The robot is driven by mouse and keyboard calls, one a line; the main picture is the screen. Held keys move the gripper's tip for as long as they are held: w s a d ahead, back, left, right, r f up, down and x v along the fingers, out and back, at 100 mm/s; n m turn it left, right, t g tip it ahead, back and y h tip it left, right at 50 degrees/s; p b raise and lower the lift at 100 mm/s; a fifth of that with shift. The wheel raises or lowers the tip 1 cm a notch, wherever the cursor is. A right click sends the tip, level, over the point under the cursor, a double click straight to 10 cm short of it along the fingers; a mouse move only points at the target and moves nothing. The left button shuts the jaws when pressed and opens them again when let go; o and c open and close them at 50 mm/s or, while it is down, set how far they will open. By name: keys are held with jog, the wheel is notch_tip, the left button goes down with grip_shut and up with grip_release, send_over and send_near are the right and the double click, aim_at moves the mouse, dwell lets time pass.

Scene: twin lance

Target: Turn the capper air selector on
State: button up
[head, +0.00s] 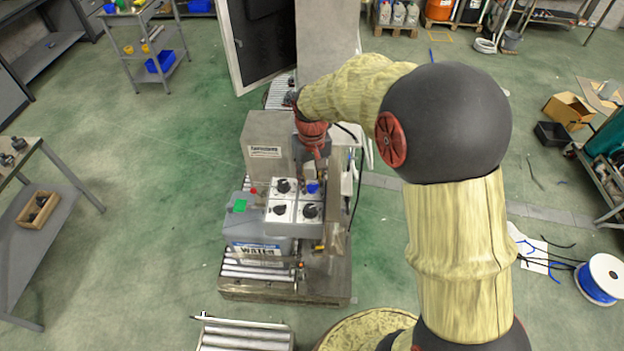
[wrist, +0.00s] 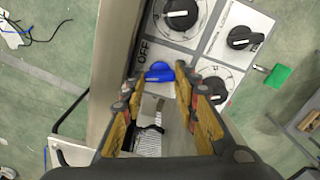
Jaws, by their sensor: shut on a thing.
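The control panel (head: 296,199) on the machine carries several knobs on white plates. The blue knob (wrist: 158,72) sits between my fingertips in the wrist view, with the word OFF printed beside it. It also shows in the head view (head: 313,188), at the panel's upper right. My gripper (wrist: 157,80) is shut on the blue knob, one finger on each side. In the head view my gripper (head: 312,166) reaches down over the panel from behind; its fingers are hard to make out there. The knob's lower part and its exact pointer direction are unclear.
Black knobs (wrist: 240,38) sit close by on neighbouring plates. A grey box (head: 268,145) with a label stands behind the panel, left of my wrist. A green piece (head: 240,206) and a roller conveyor (head: 262,270) are left of and below the panel. Open floor lies left.

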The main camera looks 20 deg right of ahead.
aim_at(312, 184)
jog(key=shift+n, duration=0.9)
jog(key=o, duration=0.9)
jog(key=shift+c, duration=0.2)
notch_tip(312, 184, up, 12)
jog(key=shift+w, duration=0.15)
